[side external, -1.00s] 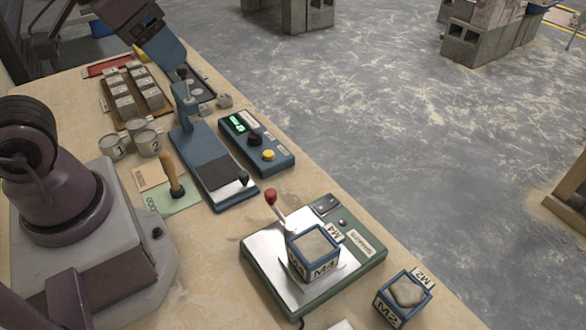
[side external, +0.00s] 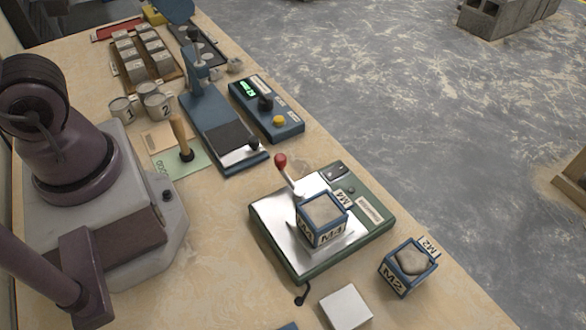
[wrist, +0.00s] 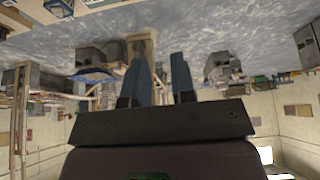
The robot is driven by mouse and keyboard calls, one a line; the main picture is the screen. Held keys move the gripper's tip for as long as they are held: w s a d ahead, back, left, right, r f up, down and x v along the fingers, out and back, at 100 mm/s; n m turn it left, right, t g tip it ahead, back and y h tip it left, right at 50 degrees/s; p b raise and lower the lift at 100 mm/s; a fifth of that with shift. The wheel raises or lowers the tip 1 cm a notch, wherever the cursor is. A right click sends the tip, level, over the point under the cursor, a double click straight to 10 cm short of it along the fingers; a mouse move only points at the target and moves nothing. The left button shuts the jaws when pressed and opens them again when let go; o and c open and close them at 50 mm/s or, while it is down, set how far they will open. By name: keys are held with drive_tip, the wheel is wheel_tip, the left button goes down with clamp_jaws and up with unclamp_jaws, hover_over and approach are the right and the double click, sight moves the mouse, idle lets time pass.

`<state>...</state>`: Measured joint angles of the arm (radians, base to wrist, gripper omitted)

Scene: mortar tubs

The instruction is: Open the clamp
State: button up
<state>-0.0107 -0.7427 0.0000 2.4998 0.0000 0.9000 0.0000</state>
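The clamp lever with its red knob (side external: 281,160) stands tilted up and to the left on the green machine (side external: 375,225), which has a shiny metal top. A blue-framed tub marked M4 (side external: 322,219), filled with grey mortar, sits on that plate right in front of the lever. Where the lever's lower end meets the tub is partly hidden. My gripper shows in the wrist view (wrist: 158,60) with its two blue fingers apart and nothing between them.
A tub marked M2 (side external: 408,264) stands right of the machine, and a pale block (side external: 345,307) lies in front. Behind are a blue press-like stand (side external: 215,120), a control box (side external: 265,108), an upright wooden handle (side external: 181,137) and numbered cups (side external: 155,100).

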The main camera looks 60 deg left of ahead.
drive_tip(key=shift+w+a+f+g, duration=0.1)
drive_tip(key=shift+w+f+g, duration=0.2)
drive_tip(key=shift+f, duration=0.2)
drive_tip(key=shift+w+a+f+g, duration=0.1)
drive_tip(key=shift+w+f+g, duration=0.05)
drive_tip(key=shift+f+g, duration=0.3)
clamp_jaws()
drive_tip(key=w+d+f+m+g, duration=0.2)
drive_tip(key=w+f+m+g, duration=0.2)
drive_tip(key=m, duration=1.3)
drive_tip(key=w+d+f+m+g, duration=0.2)
drive_tip(key=w+f+m+g, duration=0.2)
drive_tip(key=w+f+m, duration=0.7)
drive_tip(key=w+m, duration=0.5)
drive_tip(key=m, duration=0.1)
drive_tip(key=shift+w+d+f+h, duration=0.2)
drive_tip(key=shift+d+h, duration=0.1)
drive_tip(key=shift+h, duration=0.1)
